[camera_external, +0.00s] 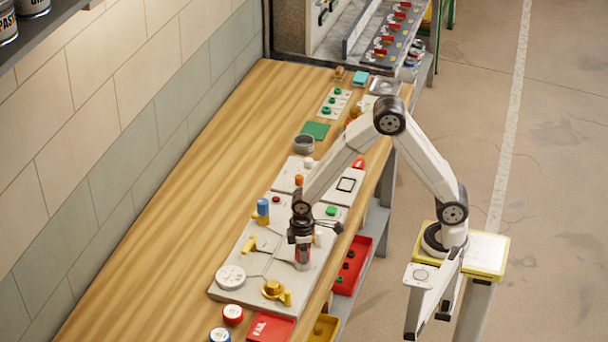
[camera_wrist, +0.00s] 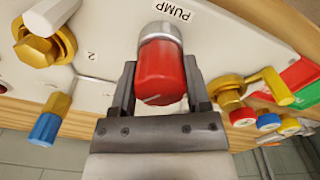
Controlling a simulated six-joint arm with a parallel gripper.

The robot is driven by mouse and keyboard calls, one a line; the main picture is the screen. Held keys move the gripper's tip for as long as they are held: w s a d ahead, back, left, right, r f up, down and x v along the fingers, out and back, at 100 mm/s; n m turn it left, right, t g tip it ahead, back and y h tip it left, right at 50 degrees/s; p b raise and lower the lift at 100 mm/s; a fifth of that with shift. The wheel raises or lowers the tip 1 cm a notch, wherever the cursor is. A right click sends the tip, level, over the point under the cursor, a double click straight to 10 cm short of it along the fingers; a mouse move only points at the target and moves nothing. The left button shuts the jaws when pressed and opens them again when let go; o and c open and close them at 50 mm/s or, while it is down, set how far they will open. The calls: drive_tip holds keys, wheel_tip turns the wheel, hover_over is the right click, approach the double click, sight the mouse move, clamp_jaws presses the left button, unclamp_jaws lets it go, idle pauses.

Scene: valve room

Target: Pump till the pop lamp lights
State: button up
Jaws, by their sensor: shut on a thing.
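The pump handle (camera_wrist: 160,75) is a red cylinder under a grey metal collar, on the pale panel (camera_wrist: 105,60) beside a PUMP label (camera_wrist: 173,11). My gripper (camera_wrist: 160,88) is shut on the red handle, one finger on each side of it in the wrist view. In the external view my gripper (camera_external: 302,238) points down over the panel (camera_external: 245,258), with the red and grey handle (camera_external: 302,258) just below it. I cannot tell which part is the pop lamp, and no lamp is clearly lit.
A white dial (camera_external: 230,277), a brass valve with a yellow lever (camera_external: 275,290), a yellow handle (camera_external: 248,245) and a blue-topped fitting (camera_external: 262,208) stand close by. Round cans (camera_external: 232,314) and a red tray (camera_external: 271,328) lie near. The wooden bench left of the panel is clear.

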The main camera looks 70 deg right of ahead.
drive_tip(key=shift+m, duration=1.5)
drive_tip(key=o, duration=1.3)
drive_tip(key=shift+r, duration=3.95)
